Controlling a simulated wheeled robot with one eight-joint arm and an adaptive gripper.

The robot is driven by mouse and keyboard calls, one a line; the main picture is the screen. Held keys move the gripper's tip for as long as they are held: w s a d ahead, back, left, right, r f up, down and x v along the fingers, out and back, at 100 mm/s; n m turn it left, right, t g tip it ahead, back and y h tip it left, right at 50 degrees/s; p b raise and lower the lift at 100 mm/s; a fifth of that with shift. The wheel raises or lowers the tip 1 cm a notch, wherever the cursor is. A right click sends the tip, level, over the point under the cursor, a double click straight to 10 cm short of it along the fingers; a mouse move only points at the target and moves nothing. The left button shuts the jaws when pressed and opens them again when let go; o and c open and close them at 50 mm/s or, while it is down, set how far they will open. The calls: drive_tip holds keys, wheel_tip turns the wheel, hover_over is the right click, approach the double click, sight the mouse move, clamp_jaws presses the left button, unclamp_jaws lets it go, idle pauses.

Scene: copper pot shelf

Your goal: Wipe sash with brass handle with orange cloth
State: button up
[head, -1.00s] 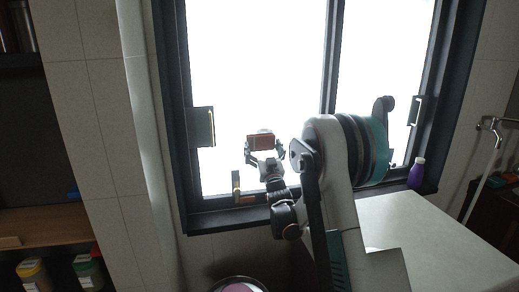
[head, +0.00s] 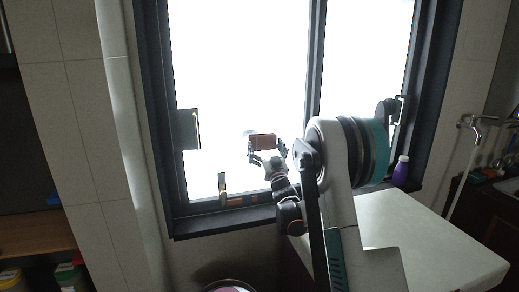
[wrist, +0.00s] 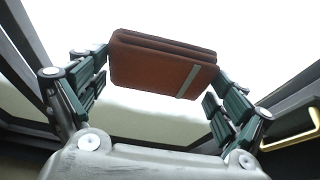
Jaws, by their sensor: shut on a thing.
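The orange cloth (head: 263,142), a folded brown-orange pad with a pale stripe, is held between the fingers of my gripper (head: 266,151). In the wrist view the cloth (wrist: 160,65) spans my gripper (wrist: 160,85), with a finger at each end. The left window sash (head: 177,70) has a dark frame and bright glass. The cloth is in front of its lower glass; contact cannot be told. A brass handle (wrist: 290,140) also shows at the right in the wrist view.
A pale counter (head: 435,240) lies at the lower right, with a purple bottle (head: 400,171) by the window's right corner. A faucet (head: 475,122) stands farther right. A round pot (head: 230,286) is at the bottom edge. Shelves (head: 35,232) stand at the left.

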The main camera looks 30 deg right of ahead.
sight(267, 137)
drive_tip(key=shift+s+d, duration=0.15)
drive_tip(key=shift+d, duration=0.4)
drive_tip(key=shift+w+a+b, duration=0.25)
drive_tip(key=shift+w+a, duration=0.2)
drive_tip(key=shift+a, duration=1.55)
drive_tip(key=shift+w+a+b, duration=0.25)
drive_tip(key=shift+w+a, duration=0.15)
drive_tip(key=shift+a, duration=1.55)
drive_tip(key=shift+w+a+b, duration=0.25)
drive_tip(key=shift+w+a, duration=0.2)
drive_tip(key=shift+a, duration=1.55)
drive_tip(key=shift+s+r+p, duration=0.15)
drive_tip(key=shift+r+p, duration=0.7)
drive_tip(key=shift+r, duration=0.6)
drive_tip(key=shift+s+d+b, duration=0.15)
drive_tip(key=shift+s+d, duration=0.2)
drive_tip(key=shift+d, duration=1.65)
drive_tip(key=shift+s+d+b, duration=0.2)
drive_tip(key=shift+s+d, duration=0.15)
drive_tip(key=shift+d, duration=1.6)
drive_tip(key=shift+s+d+b, duration=0.15)
drive_tip(key=shift+s+d, duration=0.2)
drive_tip(key=shift+d, duration=1.65)
drive_tip(key=shift+a, duration=0.1)
